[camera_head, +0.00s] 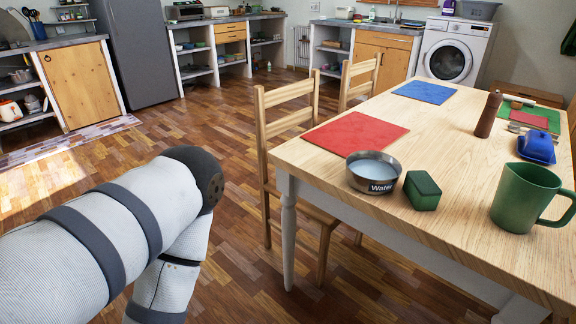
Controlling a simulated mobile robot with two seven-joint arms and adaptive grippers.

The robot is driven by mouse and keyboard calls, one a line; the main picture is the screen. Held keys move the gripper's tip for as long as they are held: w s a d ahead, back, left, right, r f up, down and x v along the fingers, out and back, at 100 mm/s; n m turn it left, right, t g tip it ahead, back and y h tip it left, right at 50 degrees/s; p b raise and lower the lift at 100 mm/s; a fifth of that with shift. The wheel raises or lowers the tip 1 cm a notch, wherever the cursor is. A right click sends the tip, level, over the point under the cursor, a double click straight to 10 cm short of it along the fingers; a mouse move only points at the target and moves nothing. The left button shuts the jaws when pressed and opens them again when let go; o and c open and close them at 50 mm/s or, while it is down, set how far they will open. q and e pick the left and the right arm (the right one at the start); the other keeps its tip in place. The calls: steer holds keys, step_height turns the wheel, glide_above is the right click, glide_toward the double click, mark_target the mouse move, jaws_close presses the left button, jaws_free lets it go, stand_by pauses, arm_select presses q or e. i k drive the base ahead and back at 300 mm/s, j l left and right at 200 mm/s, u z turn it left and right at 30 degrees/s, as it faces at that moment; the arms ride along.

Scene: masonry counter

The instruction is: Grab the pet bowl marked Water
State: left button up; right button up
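The pet bowl marked Water (374,183) is a low metal bowl with a dark band and white lettering. It stands upright on the wooden table (460,180), near its front left edge, and looks filled with something pale. It overlaps the near edge of a red mat in the picture. My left arm comes in from the left and bends downward, well to the left of the table. Its gripper is below the frame. My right arm and gripper do not show.
A dark green box (422,190) stands close to the bowl's right. A green mug (526,197), a brown mill (488,115) and a blue butter dish (537,147) stand farther right. The red mat (354,133) lies behind the bowl. A wooden chair (290,125) stands at the table's left side.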

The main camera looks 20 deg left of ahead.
mark_target(372, 172)
steer(key=i+j+z, duration=0.3)
steer(key=j, duration=0.15)
steer(key=j+z, duration=0.25)
steer(key=j, duration=0.2)
steer(key=i+j+z, duration=0.1)
steer(key=j+z, duration=0.2)
steer(key=j, duration=0.2)
steer(key=j+z, duration=0.3)
steer(key=j, duration=0.25)
steer(key=i, duration=0.05)
